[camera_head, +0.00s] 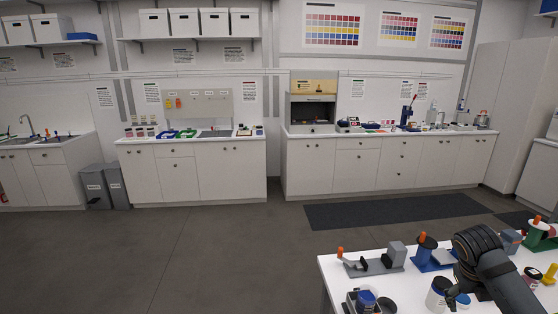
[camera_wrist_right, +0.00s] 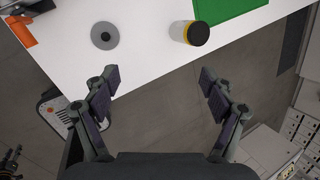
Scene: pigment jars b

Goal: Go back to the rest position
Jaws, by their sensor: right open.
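My right gripper (camera_wrist_right: 158,78) is open, and nothing is between its fingers in the right wrist view. Its fingers reach over the near edge of the white table (camera_wrist_right: 147,62), with grey floor below. A jar with a black lid and a yellowish band (camera_wrist_right: 188,33) and a grey disc with a dark centre (camera_wrist_right: 104,35) are on the table beyond the fingertips, apart from them. In the head view my dark right arm comes in at the bottom right over the table (camera_head: 335,265). My left gripper is not in view.
On the table stand a grey fixture with an orange knob (camera_head: 375,260), a blue stand (camera_head: 430,257), a white jar (camera_head: 437,293) and a tray with a blue-topped jar (camera_head: 366,299). A green mat (camera_wrist_right: 232,8) lies beyond the black-lidded jar. Open floor (camera_head: 200,250) is left of the table.

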